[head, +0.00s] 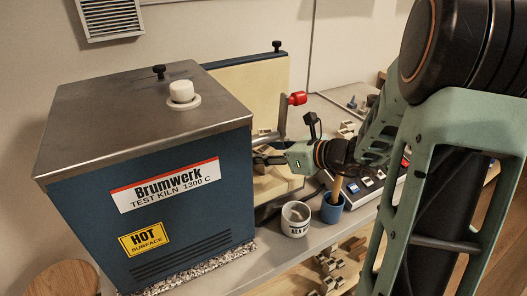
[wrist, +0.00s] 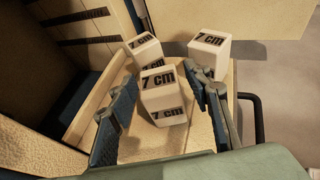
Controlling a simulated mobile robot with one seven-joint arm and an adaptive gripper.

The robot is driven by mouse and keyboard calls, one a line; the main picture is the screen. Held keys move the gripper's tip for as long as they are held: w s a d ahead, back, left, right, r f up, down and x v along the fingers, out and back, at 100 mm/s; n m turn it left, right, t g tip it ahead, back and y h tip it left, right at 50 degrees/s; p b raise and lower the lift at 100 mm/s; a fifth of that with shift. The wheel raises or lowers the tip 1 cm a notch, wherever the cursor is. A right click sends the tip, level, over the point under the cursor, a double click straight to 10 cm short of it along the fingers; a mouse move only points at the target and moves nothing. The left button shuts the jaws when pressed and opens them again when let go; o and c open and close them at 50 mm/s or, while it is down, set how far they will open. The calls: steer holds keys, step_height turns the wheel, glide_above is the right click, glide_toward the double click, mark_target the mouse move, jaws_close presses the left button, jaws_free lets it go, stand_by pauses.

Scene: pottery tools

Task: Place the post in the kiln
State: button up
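Three white block-shaped posts marked "7 cm" show in the wrist view: a near one (wrist: 162,97), one behind it to the left (wrist: 145,47) and one to the right (wrist: 208,56). They stand on a pale, rimmed tray-like surface (wrist: 192,138) beside the kiln opening. My gripper (wrist: 163,75) is open, with a finger on each side of the near post and small gaps visible. The right post is close to the right finger.
The kiln door (head: 245,88) stands open behind, with a red-tipped handle (head: 297,98). The kiln's cream inner wall (wrist: 35,125) is left in the wrist view. A white cup (head: 295,220) and a blue cup (head: 332,210) stand on the bench, close below my arm.

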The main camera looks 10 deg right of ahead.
steer(key=shift+r, duration=0.15)
steer(key=shift+s+d+r, duration=0.15)
steer(key=shift+d, duration=0.05)
steer(key=p+v, duration=0.1)
steer(key=v, duration=1)
steer(key=shift+s, duration=0.2)
steer(key=shift+d, duration=0.15)
